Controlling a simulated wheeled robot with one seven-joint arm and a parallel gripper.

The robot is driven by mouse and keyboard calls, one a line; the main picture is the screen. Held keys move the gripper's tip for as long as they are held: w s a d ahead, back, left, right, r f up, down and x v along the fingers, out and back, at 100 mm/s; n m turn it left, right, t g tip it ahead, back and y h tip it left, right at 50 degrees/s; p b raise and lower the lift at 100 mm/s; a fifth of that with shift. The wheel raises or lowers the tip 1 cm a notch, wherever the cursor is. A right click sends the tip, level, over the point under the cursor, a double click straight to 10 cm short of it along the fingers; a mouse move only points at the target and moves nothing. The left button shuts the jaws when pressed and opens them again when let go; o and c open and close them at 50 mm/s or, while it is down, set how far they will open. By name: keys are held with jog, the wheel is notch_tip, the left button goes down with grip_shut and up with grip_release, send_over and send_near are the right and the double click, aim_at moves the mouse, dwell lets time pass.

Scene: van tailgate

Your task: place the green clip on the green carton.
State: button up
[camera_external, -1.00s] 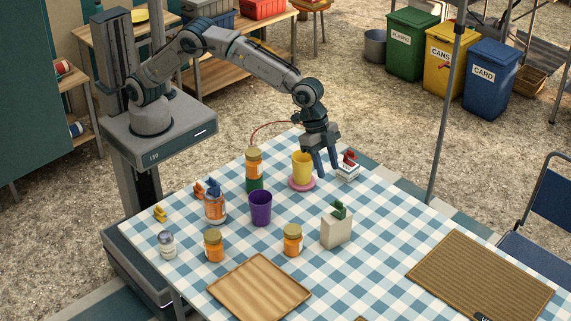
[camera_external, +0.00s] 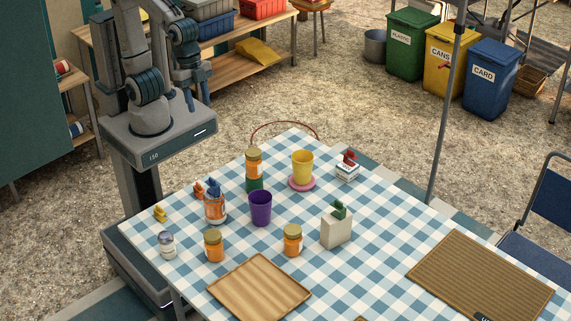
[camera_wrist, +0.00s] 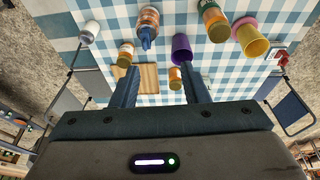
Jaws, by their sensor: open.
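The green clip (camera_external: 338,209) sits on top of an off-white carton (camera_external: 336,232) at the right middle of the table. My gripper (camera_external: 179,106) is open and empty, drawn back beside my column, well away from the clip. Its two fingers (camera_wrist: 160,80) show apart in the wrist view with nothing gripped between them. The green clip is not discernible in the wrist view.
A purple cup (camera_external: 260,207), orange jars (camera_external: 292,240), a yellow cup (camera_external: 302,167) on a pink saucer and a white box with a red clip (camera_external: 348,170) stand around. A wooden tray (camera_external: 258,289) and woven mat (camera_external: 480,275) lie at the front.

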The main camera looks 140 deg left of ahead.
jog(key=s+f, duration=0.2)
jog(key=s, duration=0.6)
jog(key=shift+d+f, duration=0.4)
jog(key=shift+d, duration=0.05)
dwell(0.5)
